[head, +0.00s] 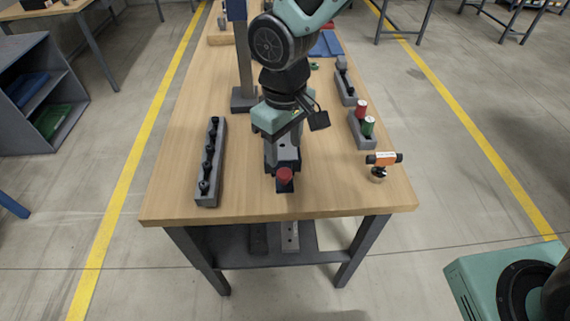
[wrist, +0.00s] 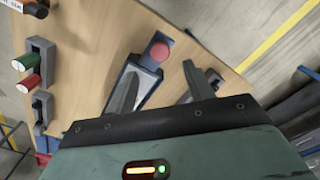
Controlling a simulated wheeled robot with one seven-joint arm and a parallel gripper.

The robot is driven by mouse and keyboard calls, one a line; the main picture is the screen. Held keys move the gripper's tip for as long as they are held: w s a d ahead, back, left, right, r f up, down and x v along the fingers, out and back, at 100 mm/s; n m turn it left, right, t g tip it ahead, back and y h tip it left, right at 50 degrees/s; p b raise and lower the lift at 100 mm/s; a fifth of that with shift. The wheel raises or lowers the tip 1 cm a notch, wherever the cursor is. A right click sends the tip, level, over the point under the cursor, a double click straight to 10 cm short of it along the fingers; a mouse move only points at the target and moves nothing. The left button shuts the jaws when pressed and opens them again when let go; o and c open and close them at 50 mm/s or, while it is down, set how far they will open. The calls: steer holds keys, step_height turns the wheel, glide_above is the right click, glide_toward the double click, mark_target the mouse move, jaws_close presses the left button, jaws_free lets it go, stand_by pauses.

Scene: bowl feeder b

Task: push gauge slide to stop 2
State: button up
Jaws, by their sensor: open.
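The gauge has a dark rail with a grey channel and a round red knob; the knob (head: 285,174) is near the front middle of the table in the head view. In the wrist view the red knob (wrist: 159,51) is at the far end of the gauge body (wrist: 151,86). My gripper (head: 284,157) is above the gauge in the head view, hiding most of it. In the wrist view my gripper (wrist: 162,74) is open, its fingers spread with the gauge showing between them and the knob beyond. Contact cannot be told. Stop marks are not readable.
A grey rack (head: 208,175) with several black pegs stands left. At right are a grey holder (head: 364,142) with red and green cylinders and an orange-and-black handled tool (head: 384,158). A grey post (head: 243,70) stands behind. The table's front edge is close to the gauge.

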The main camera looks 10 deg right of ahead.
mark_target(284, 172)
step_height(284, 172, down, 7)
steer(key=shift+f+p, duration=0.2)
steer(key=shift+p, duration=0.3)
jaws_close()
